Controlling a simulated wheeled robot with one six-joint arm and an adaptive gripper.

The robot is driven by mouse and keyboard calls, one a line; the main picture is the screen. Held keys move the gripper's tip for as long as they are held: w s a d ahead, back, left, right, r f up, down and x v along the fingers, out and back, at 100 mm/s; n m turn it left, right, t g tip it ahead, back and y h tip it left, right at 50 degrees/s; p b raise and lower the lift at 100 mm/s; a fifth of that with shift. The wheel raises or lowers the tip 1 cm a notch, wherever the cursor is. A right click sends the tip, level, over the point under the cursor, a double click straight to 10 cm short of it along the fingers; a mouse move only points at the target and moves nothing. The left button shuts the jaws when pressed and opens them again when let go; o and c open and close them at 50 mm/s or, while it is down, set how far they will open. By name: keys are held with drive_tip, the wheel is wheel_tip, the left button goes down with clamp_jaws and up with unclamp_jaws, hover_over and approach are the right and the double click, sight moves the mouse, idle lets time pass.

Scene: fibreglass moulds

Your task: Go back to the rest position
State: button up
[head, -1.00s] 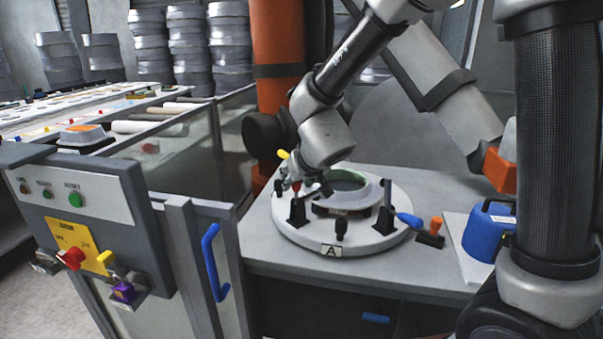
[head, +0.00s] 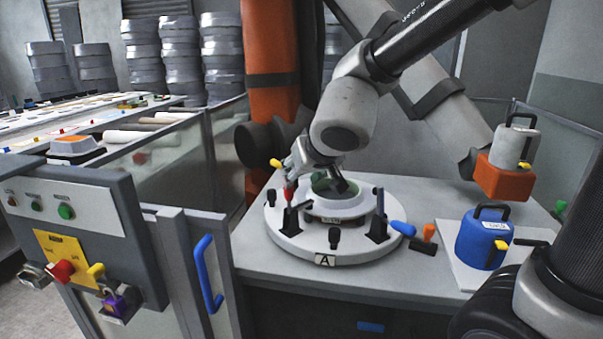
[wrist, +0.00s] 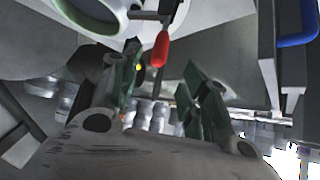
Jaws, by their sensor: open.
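My gripper (head: 318,170) is in the head view, above the back left of a round white mould fixture (head: 290,245) marked A on the grey table. In the wrist view my gripper's two fingers (wrist: 160,85) stand apart with nothing held between them. A red-handled clamp (head: 289,192) on the fixture's left side is close to my gripper. The red handle (wrist: 160,50) also shows in the wrist view, beyond the fingers. I cannot tell from these views whether the fingers touch it. A green-lined ring lies in the middle of the fixture, partly hidden by my gripper.
A blue can (head: 483,238) stands on a pale board at the right, with a grey can (head: 514,147) on an orange block behind it. A control panel (head: 65,230) and glass-sided bench stand at the left.

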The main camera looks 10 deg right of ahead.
drive_tip(key=s+a+r+m+g+y, duration=0.1)
drive_tip(key=s+a+r+m+y, duration=0.1)
drive_tip(key=s+a+y, duration=0.3)
drive_tip(key=s+d+f+n+g+y, duration=0.1)
drive_tip(key=s+d+g, duration=0.2)
drive_tip(key=s+d, duration=0.15)
drive_tip(key=s+d+r+h, duration=0.1)
drive_tip(key=s+d+h, duration=0.3)
drive_tip(key=d, duration=1)
drive_tip(key=s+d+r+m+g+h, duration=0.1)
drive_tip(key=s+d+h, duration=0.3)
drive_tip(key=d, duration=0.9)
drive_tip(key=shift+s+d+m, duration=0.3)
drive_tip(key=shift+s+d, duration=0.05)
drive_tip(key=shift+s, duration=0.45)
